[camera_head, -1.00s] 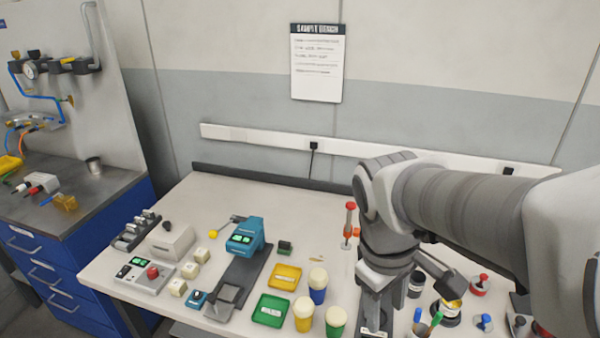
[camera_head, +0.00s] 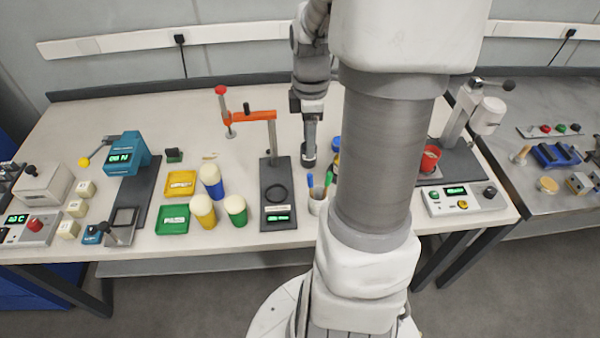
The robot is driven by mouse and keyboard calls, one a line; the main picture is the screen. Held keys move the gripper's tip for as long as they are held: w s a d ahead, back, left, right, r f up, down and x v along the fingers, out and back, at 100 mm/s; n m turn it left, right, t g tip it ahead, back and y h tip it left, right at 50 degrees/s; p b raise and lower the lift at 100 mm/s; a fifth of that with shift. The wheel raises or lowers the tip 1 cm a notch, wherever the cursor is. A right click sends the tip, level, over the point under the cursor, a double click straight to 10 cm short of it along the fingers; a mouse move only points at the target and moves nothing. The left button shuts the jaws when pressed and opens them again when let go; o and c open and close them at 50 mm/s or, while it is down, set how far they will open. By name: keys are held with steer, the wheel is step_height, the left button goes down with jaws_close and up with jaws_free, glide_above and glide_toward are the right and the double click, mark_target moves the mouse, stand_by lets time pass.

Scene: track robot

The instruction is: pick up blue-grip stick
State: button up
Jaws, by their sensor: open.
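The blue-grip stick (camera_head: 328,178) stands in a small pale cup (camera_head: 317,203) on the bench, just left of my arm column. Only the upper grips show above the rim. My gripper (camera_head: 309,130) hangs downward behind the cup, farther back on the bench, apart from the sticks. It is open and holds nothing that I can see. Its fingertips are small and hard to make out.
A dark jar (camera_head: 309,158) is close below my gripper. An orange-armed press (camera_head: 257,117) stands to the left, with lidded yellow, blue and green containers beside it. A blue bottle top shows by my column, which hides part of the bench. A red cup (camera_head: 430,158) stands right.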

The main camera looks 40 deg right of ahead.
glide_above(311, 186)
steer(key=w, duration=0.1)
steer(key=f, duration=1)
steer(key=shift+w+f+b, duration=0.1)
steer(key=shift+w+b, duration=0.1)
steer(key=shift+b, duration=0.2)
steer(key=shift+s+d+f, duration=0.1)
steer(key=shift+s+f, duration=0.05)
steer(key=shift+f, duration=0.7)
steer(key=shift+s+d+f, duration=0.1)
steer(key=shift+s+f, duration=0.05)
steer(key=shift+f, duration=0.75)
steer(key=shift+s+d+f, duration=0.1)
steer(key=shift+s+f, duration=0.05)
steer(key=shift+f, duration=0.7)
jaws_close()
